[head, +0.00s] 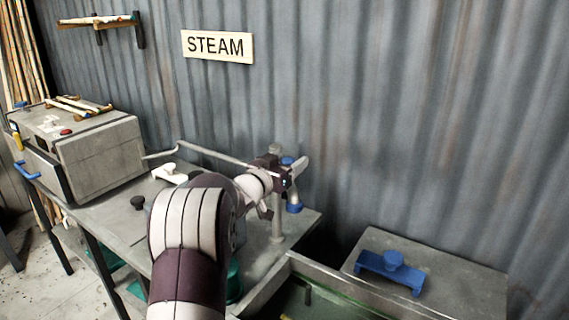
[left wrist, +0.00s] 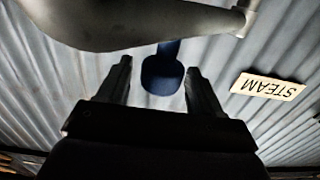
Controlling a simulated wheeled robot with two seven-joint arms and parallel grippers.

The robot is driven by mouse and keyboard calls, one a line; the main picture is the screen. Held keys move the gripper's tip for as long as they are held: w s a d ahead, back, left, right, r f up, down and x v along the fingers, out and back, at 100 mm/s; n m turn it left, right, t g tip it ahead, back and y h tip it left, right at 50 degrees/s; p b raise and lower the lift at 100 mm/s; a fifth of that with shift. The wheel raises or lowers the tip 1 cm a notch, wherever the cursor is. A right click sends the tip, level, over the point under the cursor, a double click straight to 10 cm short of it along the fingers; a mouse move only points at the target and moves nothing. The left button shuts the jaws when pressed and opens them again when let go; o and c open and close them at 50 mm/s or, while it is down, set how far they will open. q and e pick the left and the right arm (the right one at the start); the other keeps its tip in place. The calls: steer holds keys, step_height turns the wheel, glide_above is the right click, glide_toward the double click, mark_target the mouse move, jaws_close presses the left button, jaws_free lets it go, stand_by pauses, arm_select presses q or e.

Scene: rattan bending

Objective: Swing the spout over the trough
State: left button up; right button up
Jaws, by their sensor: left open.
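The spout (head: 215,153) is a thin grey pipe on an upright post (head: 278,222) at the right end of the workbench. It reaches left along the corrugated wall, and its bent tip hangs over the bench, away from the trough. The trough (head: 270,286) is at the lower right, partly cut off by the frame. My left gripper (head: 282,178) is at the top of the post and hides part of it. In the left wrist view its two fingers (left wrist: 160,78) are apart, with a blue part (left wrist: 162,76) seen between them, apparently not gripped. My right gripper is not in view.
A grey steam box (head: 100,155) stands on the bench at left. A STEAM sign (head: 218,46) is on the wall. A grey block with a blue clamp-like piece (head: 392,270) stands right of the trough. A black knob (head: 138,203) is on the bench near my arm.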

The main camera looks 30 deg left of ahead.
arm_select(q)
steer(key=shift+s, duration=0.4)
steer(key=s+b, duration=0.2)
steer(key=s, duration=0.9)
steer(key=shift+s+a+b, duration=0.2)
steer(key=shift+s+b, duration=0.15)
steer(key=shift+s, duration=0.05)
